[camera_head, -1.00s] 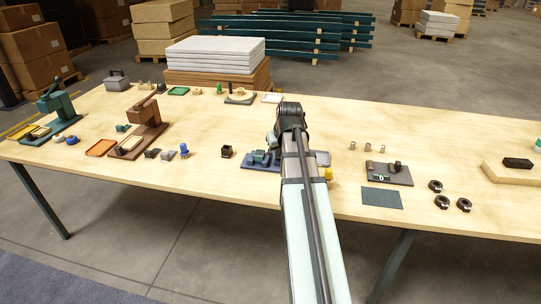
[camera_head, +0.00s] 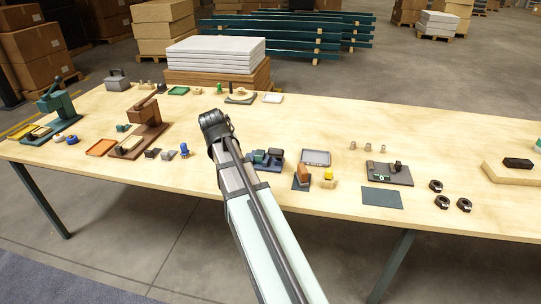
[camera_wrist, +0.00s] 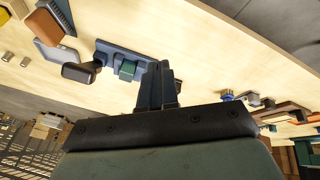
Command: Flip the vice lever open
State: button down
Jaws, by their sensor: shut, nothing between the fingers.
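The vice (camera_head: 265,158) is a small blue base with dark teal blocks on it, near the middle of the table. It also shows upside down in the wrist view (camera_wrist: 125,55), with a green block and a dark rounded handle (camera_wrist: 80,72) at its left end. I take this handle for the lever; its exact position is hard to tell. My gripper (camera_wrist: 157,72) is shut and empty, its fingers together beside the vice in the wrist view and apart from the handle. In the head view my arm hides the fingers.
Right of the vice lie a grey tray (camera_head: 316,157), an orange block (camera_head: 303,173) and a yellow-topped piece (camera_head: 328,176). A grey fixture (camera_head: 390,174) stands farther right. A brown press (camera_head: 145,128) and a blue figure (camera_head: 184,150) are to the left.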

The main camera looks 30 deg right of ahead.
aim_at(278, 154)
jog(key=s+d+r+m+g+h, duration=0.1)
jog(key=s+d+m+h, duration=0.1)
jog(key=m, duration=0.9)
jog(key=s+d+r+m+g+h, duration=0.1)
jog(key=d+m, duration=0.3)
jog(key=m, duration=0.7)
jog(key=shift+s+d+r+m+h, duration=0.4)
jog(key=shift+s+r+h, duration=0.15)
jog(key=shift+h, duration=0.25)
jog(key=w+d+f, duration=0.3)
jog(key=d+f, duration=0.4)
jog(key=d, duration=0.2)
jog(key=shift+w, duration=0.25)
jog(key=shift+d+r, duration=0.1)
